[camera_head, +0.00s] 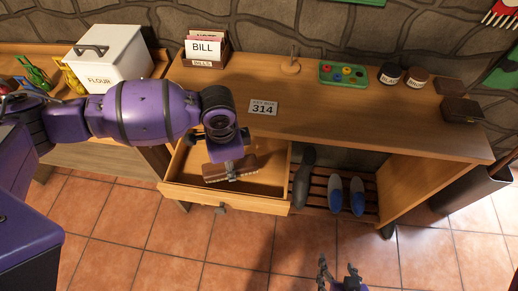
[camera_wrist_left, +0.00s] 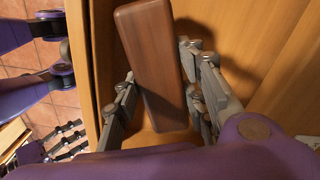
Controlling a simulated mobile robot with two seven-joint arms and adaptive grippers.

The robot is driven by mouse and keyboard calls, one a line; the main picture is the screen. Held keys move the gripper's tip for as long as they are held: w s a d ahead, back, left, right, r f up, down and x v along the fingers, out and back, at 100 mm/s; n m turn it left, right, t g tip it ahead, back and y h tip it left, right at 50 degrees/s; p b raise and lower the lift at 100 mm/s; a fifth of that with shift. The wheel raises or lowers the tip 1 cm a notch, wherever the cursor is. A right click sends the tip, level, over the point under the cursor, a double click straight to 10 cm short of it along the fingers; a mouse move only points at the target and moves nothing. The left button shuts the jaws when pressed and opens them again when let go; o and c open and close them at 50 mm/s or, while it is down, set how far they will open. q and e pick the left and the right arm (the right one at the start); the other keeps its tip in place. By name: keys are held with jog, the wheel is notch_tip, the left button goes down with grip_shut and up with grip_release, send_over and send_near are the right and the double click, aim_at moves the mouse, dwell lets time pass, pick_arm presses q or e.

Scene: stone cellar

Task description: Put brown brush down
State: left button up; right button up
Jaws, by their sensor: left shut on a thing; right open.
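The brown brush (camera_head: 240,168), with a smooth brown back and bristles below, is in my left gripper (camera_head: 229,160), inside the outline of the open drawer (camera_head: 258,204). In the left wrist view, the fingers of that gripper (camera_wrist_left: 168,82) are shut on both sides of the brush (camera_wrist_left: 150,45). I cannot tell whether the brush touches the drawer floor. My right gripper (camera_head: 338,274) is open and empty, low at the bottom edge of the head view, in front of the furniture.
The wooden bench (camera_head: 350,120) bears a bill box (camera_head: 205,48), a 314 card (camera_head: 263,107), a green tray (camera_head: 343,74), dark jars (camera_head: 390,73) and a dark wallet (camera_head: 462,110). Shoes (camera_head: 336,194) stand on the slatted rack right of the drawer. A flour box (camera_head: 108,58) stands left.

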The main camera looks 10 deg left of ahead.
pick_arm(q)
notch_tip(320, 180, down, 3)
jog(key=shift+s+r, duration=0.1)
jog(key=shift+s, duration=0.05)
jog(key=shift+f, duration=0.2)
jog(key=shift+f, duration=0.1)
jog(key=o, duration=1.3)
jog(key=shift+o, duration=0.2)
